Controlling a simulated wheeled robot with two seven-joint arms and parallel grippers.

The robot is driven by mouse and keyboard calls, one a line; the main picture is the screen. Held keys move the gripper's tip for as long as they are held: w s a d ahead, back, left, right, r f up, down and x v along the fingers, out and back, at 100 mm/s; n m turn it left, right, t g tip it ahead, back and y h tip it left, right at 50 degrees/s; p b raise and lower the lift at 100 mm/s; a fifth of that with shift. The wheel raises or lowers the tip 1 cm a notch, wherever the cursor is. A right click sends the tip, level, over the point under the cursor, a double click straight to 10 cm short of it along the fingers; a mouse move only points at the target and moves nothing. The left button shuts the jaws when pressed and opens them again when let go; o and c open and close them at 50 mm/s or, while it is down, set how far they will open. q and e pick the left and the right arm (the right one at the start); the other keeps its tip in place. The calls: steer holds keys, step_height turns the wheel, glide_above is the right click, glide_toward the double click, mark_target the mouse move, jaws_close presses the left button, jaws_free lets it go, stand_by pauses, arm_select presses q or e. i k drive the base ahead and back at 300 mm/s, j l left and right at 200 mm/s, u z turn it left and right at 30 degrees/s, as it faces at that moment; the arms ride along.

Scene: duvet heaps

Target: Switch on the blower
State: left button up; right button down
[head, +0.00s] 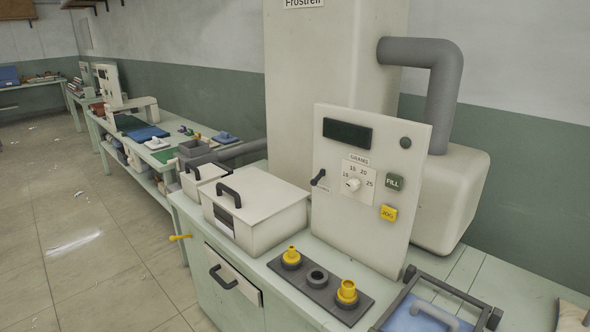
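A white upright control panel (336,226) stands on the pale green bench. It carries a dark display (347,133), a dial (352,185) marked GRAMS, a green FILL button (394,182), a yellow button (388,213) that seems to read JOG, and a dark round lamp or button (405,142). A small black lever (318,178) sticks out at its left edge, tilted up; its label is too small to read. A rounded off-white housing (462,195) behind the panel joins a grey pipe (446,95) to the tall cabinet (320,60). I cannot tell which part is the blower. Neither gripper shows.
Two lidded white boxes (262,236) with black handles stand left of the panel. A dark strip (326,300) with yellow nozzles lies before it. A blue tray (412,318) is at front right. A yellow lever (180,237) juts from the bench. The floor (90,240) at left is open.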

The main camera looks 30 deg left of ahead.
mark_target(322, 172)
steer(key=j, duration=0.65)
steer(key=i+j, duration=0.15)
steer(key=j, duration=1.1)
steer(key=i+z, duration=0.05)
